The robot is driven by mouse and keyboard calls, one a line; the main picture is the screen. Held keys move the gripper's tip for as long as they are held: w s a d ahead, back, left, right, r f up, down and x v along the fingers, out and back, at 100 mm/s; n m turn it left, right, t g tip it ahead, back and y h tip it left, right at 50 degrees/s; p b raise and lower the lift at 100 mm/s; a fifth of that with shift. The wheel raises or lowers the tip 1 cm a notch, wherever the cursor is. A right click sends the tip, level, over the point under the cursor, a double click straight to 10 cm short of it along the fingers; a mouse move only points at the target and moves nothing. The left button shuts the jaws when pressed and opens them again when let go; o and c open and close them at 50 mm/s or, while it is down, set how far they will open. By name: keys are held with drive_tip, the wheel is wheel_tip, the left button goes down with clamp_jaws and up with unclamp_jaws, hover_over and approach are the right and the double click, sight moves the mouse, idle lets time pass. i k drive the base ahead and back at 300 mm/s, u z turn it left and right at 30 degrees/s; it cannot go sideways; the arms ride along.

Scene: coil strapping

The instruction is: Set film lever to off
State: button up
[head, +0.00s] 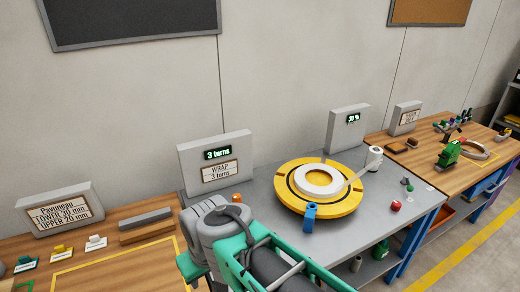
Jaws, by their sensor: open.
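A yellow turntable (344,206) stands on the grey-topped wrapping table with a white ring-shaped coil (320,184) lying on it. A white roll (375,155) stands at its back right, with a pale strip running from it toward the coil. A small blue upright part (310,214) is at the turntable's front edge. I cannot tell which part is the film lever or how it is set. My grey and teal arm crosses the lower middle and hides the table's front left. My gripper's fingers do not show.
A "3 turns" panel (217,163) and a "30 %" panel (347,130) stand behind the turntable. A red knob (396,205) and green knob (410,188) sit to its right. Wooden benches with blocks and tools flank the grey table.

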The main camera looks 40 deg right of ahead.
sight(411, 188)
drive_tip(key=z, duration=0.15)
drive_tip(key=k, duration=0.5)
drive_tip(key=z, duration=0.35)
drive_tip(key=i, duration=0.4)
drive_tip(key=z, duration=2.75)
drive_tip(key=i, duration=1.75)
drive_tip(key=u, duration=0.8)
